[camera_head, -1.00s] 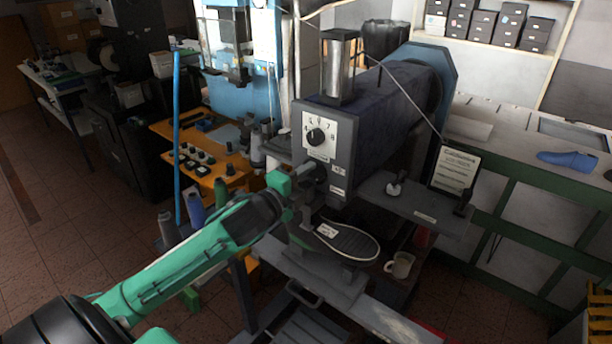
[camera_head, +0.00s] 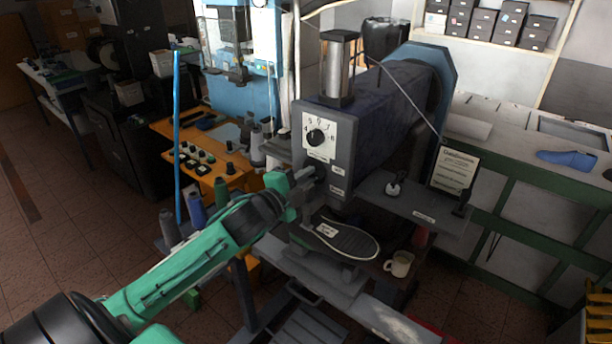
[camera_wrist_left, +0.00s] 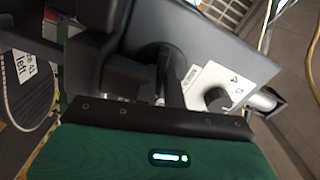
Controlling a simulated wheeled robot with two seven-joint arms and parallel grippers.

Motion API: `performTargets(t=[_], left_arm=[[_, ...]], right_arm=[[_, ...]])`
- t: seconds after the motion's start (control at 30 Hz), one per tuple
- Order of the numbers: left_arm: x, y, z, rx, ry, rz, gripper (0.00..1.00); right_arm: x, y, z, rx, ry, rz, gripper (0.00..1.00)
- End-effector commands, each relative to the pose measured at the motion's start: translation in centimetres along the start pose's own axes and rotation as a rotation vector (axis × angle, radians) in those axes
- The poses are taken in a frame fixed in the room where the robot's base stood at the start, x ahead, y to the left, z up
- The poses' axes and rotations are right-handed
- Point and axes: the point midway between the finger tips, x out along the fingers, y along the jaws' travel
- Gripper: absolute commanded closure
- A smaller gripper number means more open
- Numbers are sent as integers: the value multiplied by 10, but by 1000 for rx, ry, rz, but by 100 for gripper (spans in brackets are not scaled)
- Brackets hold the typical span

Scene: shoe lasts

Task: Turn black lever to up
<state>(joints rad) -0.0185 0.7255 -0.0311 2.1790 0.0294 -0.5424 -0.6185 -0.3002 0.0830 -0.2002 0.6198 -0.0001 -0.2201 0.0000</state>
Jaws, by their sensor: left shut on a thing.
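The grey press machine (camera_head: 340,120) stands in the middle of the head view. The black lever (camera_head: 321,172) is on its front face, below the dial, and is mostly hidden by my left gripper (camera_head: 306,181). My left gripper is at the front face, shut on the lever. In the left wrist view, dark machine parts and a dark upright piece lie just beyond the green gripper body (camera_wrist_left: 170,155); the lever's exact angle is hard to tell. My right gripper is not in view.
A white dial plate with a black knob (camera_head: 316,137) sits just above the gripper. A shoe sole (camera_head: 347,241) lies below it, with a cream mug (camera_head: 399,264) to the right. A blue pole (camera_head: 177,140) stands left; a sign (camera_head: 454,170) stands right.

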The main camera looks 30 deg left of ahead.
Motion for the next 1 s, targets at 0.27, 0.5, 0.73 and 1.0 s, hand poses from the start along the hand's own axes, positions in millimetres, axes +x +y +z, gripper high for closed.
performTargets(t=[0.27, 0.5, 0.73, 1.0], left_arm=[[0, 0, 0, -201, -1, 1, 100], [0, 0, 0, -319, -1, 1, 100], [0, 1, 0, -368, -1, 2, 100], [0, 1, 0, -375, -1, 2, 100]], right_arm=[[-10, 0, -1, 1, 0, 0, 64], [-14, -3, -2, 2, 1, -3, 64], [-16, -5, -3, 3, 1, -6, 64], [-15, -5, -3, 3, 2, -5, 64]])
